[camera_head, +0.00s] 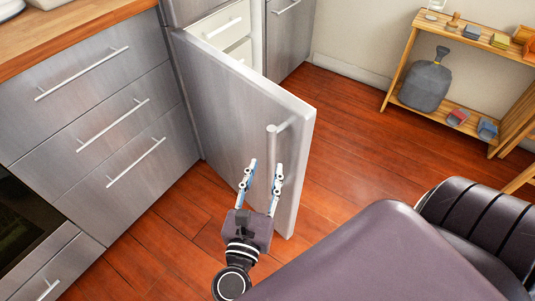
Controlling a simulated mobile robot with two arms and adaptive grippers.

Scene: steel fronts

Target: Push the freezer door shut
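The freezer door (225,95) is a grey steel panel that stands open, swung out into the room from the cabinet front at the left. Part of the white freezer interior (221,24), with drawers, shows behind its top edge. A vertical bar handle (272,143) is on the door's near face, close to its free edge.
Steel drawers (100,104) with bar handles stand left of the door, under a wooden worktop (85,28). Red-brown wooden floor (345,140) is clear between door and shelf.

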